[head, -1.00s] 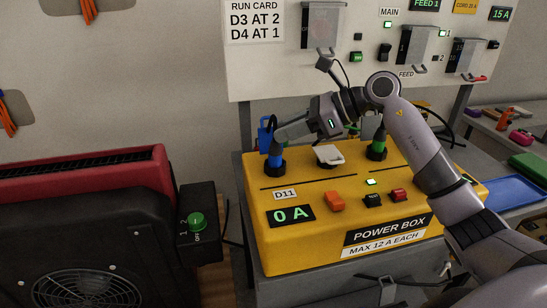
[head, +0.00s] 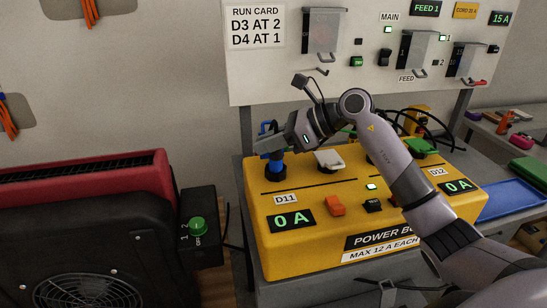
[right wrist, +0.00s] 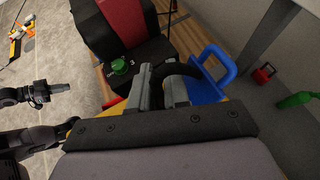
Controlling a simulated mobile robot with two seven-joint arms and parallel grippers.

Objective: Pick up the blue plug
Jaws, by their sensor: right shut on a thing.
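The blue plug (head: 276,166) stands upright in a black socket at the left end of the yellow power box (head: 300,236) in the head view. My right gripper (head: 268,148) reaches it from the right and is shut on its upper part. In the right wrist view the fingers (right wrist: 160,84) are close together, with a black cable beside them; the plug body is mostly hidden there. A dark arm end (right wrist: 45,92), apparently my left gripper, shows at the left of that view; its jaws are too unclear to tell.
A white lever (head: 329,160) and an orange switch (head: 335,206) are close by on the box. A blue loop (right wrist: 218,76) is right of the fingers. A black and red machine (head: 85,225) stands left. A white panel (head: 270,70) stands behind.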

